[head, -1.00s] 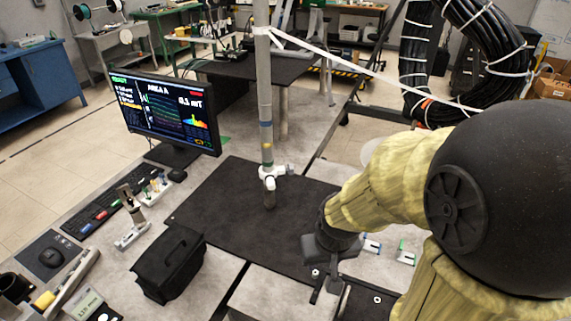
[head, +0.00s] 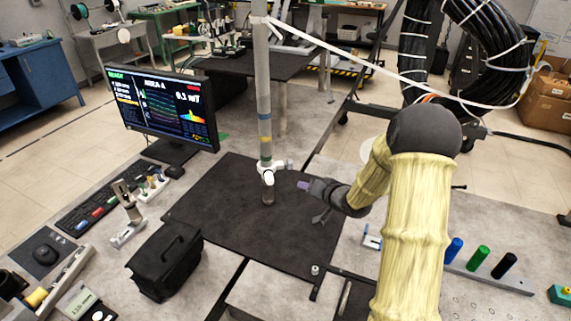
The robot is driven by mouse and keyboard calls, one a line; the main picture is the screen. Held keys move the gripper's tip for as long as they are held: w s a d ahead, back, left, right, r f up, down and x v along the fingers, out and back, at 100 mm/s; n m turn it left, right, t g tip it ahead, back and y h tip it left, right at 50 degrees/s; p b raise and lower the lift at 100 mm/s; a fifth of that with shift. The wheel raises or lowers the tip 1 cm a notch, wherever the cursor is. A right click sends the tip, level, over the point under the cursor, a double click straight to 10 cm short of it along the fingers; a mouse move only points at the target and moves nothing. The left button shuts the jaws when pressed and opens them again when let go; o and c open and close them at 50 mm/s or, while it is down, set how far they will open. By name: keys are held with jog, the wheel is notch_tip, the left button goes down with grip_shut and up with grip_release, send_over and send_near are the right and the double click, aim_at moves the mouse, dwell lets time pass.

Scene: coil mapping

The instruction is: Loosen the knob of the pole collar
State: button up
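The vertical grey pole (head: 263,90) stands over the black mat (head: 215,225), with coloured bands partway down. The white pole collar (head: 270,167) sits around its lower part. A small light part sticks out from the collar to the right, probably its knob (head: 287,167); it is too small to make out well. My gripper (head: 304,186) is to the right of the collar, pointing left towards it, with a clear gap between them. A purplish piece shows at its tip. The finger spacing is too small to tell.
A monitor (head: 160,108) and keyboard (head: 100,200) stand on the left of the table. A black bag (head: 165,260) lies at the mat's front left. A white strap (head: 370,65) runs from the pole to the cable coil (head: 475,60). Coloured cylinders (head: 478,258) stand at right.

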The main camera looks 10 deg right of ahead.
aim_at(290, 164)
jog(key=d+f+m+t+y, duration=0.1)
jog(key=y, duration=0.1)
jog(key=d+f+m+t+y+b, duration=0.1)
jog(key=d+m+t+y, duration=0.1)
jog(key=y, duration=0.1)
jog(key=w+d+f+m+t+y, duration=0.1)
jog(key=t+y, duration=0.1)
jog(key=y, duration=0.1)
jog(key=shift+d+m+b, duration=0.2)
jog(key=shift+m+b, duration=0.1)
jog(key=p+x, duration=0.4)
jog(key=x, duration=1.3)
jog(key=shift+w+r, duration=0.2)
jog(key=shift+r, duration=0.05)
jog(key=shift+a, duration=0.1)
jog(key=c, duration=1)
